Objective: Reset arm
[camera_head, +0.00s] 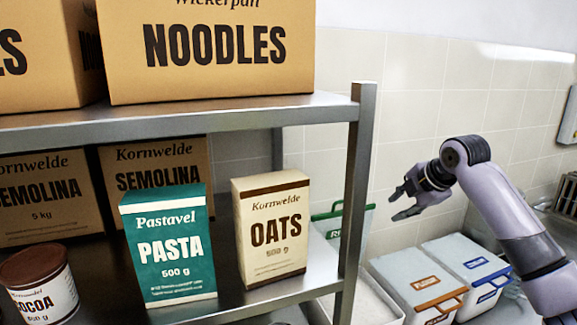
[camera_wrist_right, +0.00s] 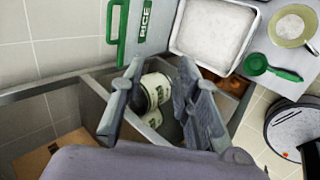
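My right gripper (camera_head: 396,202) is raised to the right of the metal shelf, in front of the tiled wall. Its fingers are spread, and I see nothing held between them. In the right wrist view the two fingers of this gripper (camera_wrist_right: 163,88) stand apart. Behind them, cans with pale green labels (camera_wrist_right: 154,92) show in a shelf gap, seemingly at a distance and not touched. My left arm and left gripper are not in view.
The shelf (camera_head: 225,112) holds a teal pasta box (camera_head: 168,245), an oats box (camera_head: 270,228), a cocoa tub (camera_head: 40,285) and large cartons. Lidded bins (camera_head: 415,275) stand below my right arm. A white tray (camera_wrist_right: 215,30) and green scoop (camera_wrist_right: 268,68) show in the wrist view.

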